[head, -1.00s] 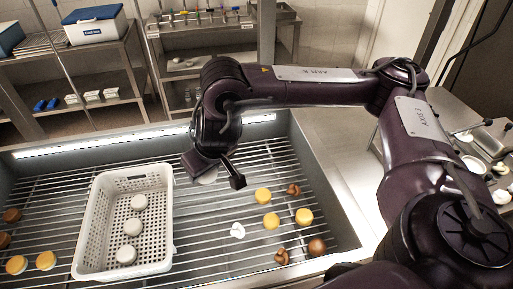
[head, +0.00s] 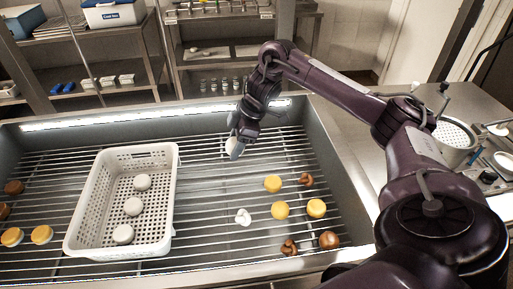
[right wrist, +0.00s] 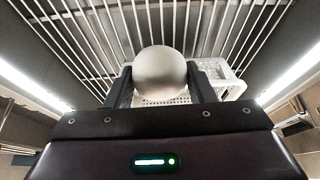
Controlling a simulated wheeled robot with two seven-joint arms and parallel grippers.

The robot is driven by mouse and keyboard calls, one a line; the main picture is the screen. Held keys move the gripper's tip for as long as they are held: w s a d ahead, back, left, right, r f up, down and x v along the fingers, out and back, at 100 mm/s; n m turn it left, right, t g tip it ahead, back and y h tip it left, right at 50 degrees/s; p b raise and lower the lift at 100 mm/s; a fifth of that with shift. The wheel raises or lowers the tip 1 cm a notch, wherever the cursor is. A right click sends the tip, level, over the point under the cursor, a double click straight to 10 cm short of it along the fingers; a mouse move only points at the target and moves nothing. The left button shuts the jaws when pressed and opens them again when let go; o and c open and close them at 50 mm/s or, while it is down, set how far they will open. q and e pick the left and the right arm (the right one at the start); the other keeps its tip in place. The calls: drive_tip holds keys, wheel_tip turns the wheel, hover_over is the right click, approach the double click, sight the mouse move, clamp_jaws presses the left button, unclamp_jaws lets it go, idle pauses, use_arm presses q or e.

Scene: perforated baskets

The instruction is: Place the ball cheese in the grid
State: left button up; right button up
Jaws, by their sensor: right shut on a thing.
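My right gripper (head: 236,150) is above the rack of metal bars, right of the white basket. It is shut on a smooth white ball (right wrist: 160,74), which I take to be the ball cheese. In the head view the ball (head: 231,145) shows partly behind the gripper finger. The metal grid (head: 210,205) of parallel bars spans the sink-like tub. The white perforated basket (head: 165,215) stands on it and holds three white round cheeses (head: 133,206) in a line. My left gripper is not in view.
Yellow rounds (head: 280,210), brown pieces (head: 329,240) and a white knotted piece (head: 243,216) lie on the bars at right. More yellow (head: 41,234) and brown rounds lie at far left. The tub's steel rim (head: 345,160) bounds the grid.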

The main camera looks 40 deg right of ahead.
drive_tip(key=b, duration=0.4)
hover_over(234, 191)
drive_tip(key=d, duration=0.1)
drive_tip(key=f, duration=1.3)
drive_tip(key=shift+s+d, duration=0.2)
drive_tip(key=shift+s, duration=0.2)
wheel_tip(234, 191, down, 4)
drive_tip(key=shift+r+b, duration=0.15)
drive_tip(key=shift+b, duration=0.6)
drive_tip(key=shift+f, duration=0.45)
drive_tip(key=shift+f, duration=0.15)
drive_tip(key=o, duration=1)
